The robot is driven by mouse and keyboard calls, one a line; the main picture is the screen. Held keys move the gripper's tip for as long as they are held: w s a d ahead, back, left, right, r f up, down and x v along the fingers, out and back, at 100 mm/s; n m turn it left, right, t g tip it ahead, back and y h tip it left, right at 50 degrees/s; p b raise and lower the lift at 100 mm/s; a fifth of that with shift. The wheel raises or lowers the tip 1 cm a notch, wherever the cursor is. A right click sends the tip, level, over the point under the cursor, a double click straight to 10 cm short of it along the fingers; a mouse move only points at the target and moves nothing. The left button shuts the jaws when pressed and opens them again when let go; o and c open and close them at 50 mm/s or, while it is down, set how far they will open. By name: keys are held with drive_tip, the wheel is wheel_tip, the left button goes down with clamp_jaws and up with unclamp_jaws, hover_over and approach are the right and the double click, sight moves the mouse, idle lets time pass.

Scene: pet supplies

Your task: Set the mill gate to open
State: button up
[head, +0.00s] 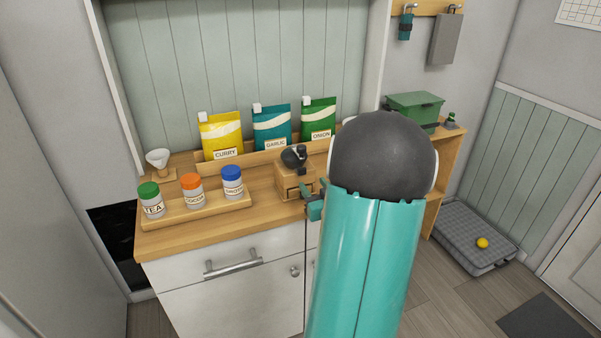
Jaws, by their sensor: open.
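The mill (288,185) stands on the wooden counter (270,212), right of the jar tray. It has a wooden box base and a dark rounded top with a small knob. Its gate is too small, and partly hidden, so I cannot tell its setting. My gripper (311,197) is open, close to the right front side of the mill. I cannot tell whether a finger touches it. My dark and teal arm covers the area to the right of the mill.
A wooden tray (210,209) holds three jars with green, orange and blue lids. Curry (222,133), garlic (271,127) and onion (318,118) pouches stand in a rack behind. A white funnel (158,159) stands at the left. A green box (415,108) sits on a shelf at right.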

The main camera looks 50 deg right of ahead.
sight(302, 170)
drive_tip(key=x, duration=0.8)
